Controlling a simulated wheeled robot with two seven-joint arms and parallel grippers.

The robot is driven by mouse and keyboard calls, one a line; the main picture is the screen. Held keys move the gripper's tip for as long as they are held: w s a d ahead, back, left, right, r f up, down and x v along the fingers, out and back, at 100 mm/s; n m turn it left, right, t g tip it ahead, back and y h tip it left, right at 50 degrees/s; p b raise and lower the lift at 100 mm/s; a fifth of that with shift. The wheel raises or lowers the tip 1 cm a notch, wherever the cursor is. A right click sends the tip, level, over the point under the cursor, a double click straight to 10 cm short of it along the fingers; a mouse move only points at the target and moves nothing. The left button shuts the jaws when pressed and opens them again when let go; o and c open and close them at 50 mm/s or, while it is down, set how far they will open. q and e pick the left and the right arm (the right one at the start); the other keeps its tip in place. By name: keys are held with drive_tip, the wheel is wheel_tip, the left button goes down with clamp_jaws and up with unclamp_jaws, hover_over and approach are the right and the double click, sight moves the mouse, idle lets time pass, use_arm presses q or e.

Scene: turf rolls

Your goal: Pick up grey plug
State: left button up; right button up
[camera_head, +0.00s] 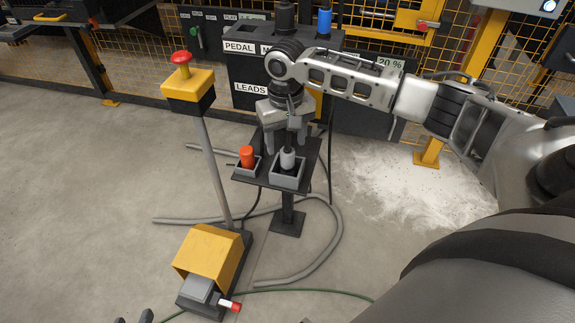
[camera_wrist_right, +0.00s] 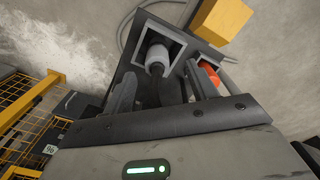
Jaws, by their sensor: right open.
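The grey plug (camera_head: 288,158) stands upright in a square grey holder (camera_head: 290,182) on a small black stand. Its dark upper part rises between the fingers of my right gripper (camera_head: 287,140). My right gripper is open, pointing down over the plug, with a finger on each side. In the right wrist view, the plug (camera_wrist_right: 156,56) shows between and beyond the open fingers (camera_wrist_right: 163,88); I see no clear contact. Two dark tips of my left gripper (camera_head: 134,318) show at the bottom edge, apart with nothing visible between them. The rest of it is out of frame.
An orange-red plug (camera_head: 247,157) sits in another holder close to the left. A yellow post box with a red button (camera_head: 188,85) and a yellow pedal housing (camera_head: 210,253) stand left of the stand. A labelled dark cabinet (camera_head: 248,75) is behind. Grey hoses lie on the floor.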

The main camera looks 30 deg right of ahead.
sight(287, 151)
drive_tip(key=f, duration=0.2)
drive_tip(key=f+b, duration=0.1)
drive_tip(key=f, duration=0.1)
drive_tip(key=shift+d, duration=0.25)
drive_tip(key=shift+f, duration=0.25)
drive_tip(key=c, duration=1.1)
use_arm(q)
drive_tip(key=f, duration=0.2)
drive_tip(key=shift+w+d+f+g, duration=0.25)
drive_tip(key=shift+d+f+g, duration=0.05)
drive_tip(key=shift+d, duration=0.1)
use_arm(e)
drive_tip(key=shift+c, duration=0.2)
drive_tip(key=shift+r, duration=0.15)
